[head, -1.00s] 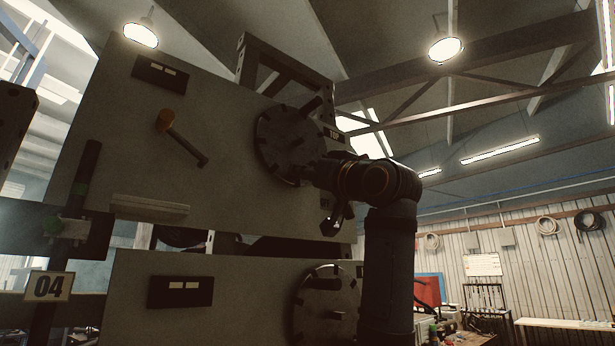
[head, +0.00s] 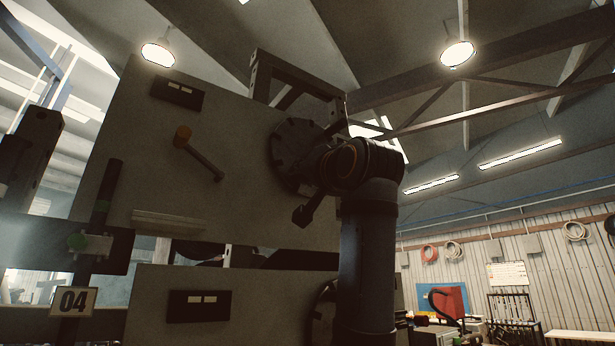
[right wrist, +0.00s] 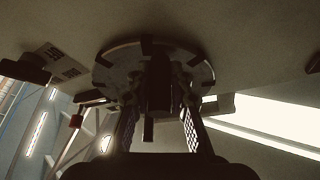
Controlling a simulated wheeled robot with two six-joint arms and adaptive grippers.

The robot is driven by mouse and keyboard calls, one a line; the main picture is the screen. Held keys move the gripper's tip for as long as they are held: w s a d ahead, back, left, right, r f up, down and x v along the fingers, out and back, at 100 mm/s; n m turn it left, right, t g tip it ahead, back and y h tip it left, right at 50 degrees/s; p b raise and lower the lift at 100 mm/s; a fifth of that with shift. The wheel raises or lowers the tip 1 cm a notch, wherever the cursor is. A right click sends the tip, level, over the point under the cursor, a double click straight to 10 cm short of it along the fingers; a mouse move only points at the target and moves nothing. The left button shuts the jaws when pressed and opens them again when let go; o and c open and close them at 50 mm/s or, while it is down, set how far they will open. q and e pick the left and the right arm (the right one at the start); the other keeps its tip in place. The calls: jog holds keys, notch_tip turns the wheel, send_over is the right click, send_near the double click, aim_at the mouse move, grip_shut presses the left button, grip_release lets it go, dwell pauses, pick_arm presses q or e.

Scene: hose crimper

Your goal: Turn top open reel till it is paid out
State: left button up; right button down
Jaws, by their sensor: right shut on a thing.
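The top reel (head: 288,150) is a dark round notched disc on the right part of the upper grey panel (head: 120,160). My right gripper (head: 322,170) is in front of its right side and hides much of it. In the right wrist view, the notched disc (right wrist: 120,72) faces the camera. A dark peg (right wrist: 158,88) on it stands between the two fingers of my right gripper (right wrist: 160,105), which is shut on it. The exact contact is too dark to see. My left gripper is not in view.
A lower reel (head: 322,315) is partly hidden behind my right arm. A "04" sign (head: 73,301) stands lower left. A frame (head: 290,75) rises behind the panel.

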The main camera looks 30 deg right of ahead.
jog(key=shift+s+a+r, duration=0.15)
jog(key=shift+s+r, duration=0.1)
jog(key=shift+r, duration=0.2)
jog(key=c, duration=1.5)
grip_release()
jog(key=shift+o, duration=1.4)
jog(key=shift+w+a, duration=0.1)
jog(key=shift+a, duration=0.2)
jog(key=shift+f, duration=0.1)
jog(key=v, duration=1.2)
jog(key=shift+f, duration=0.2)
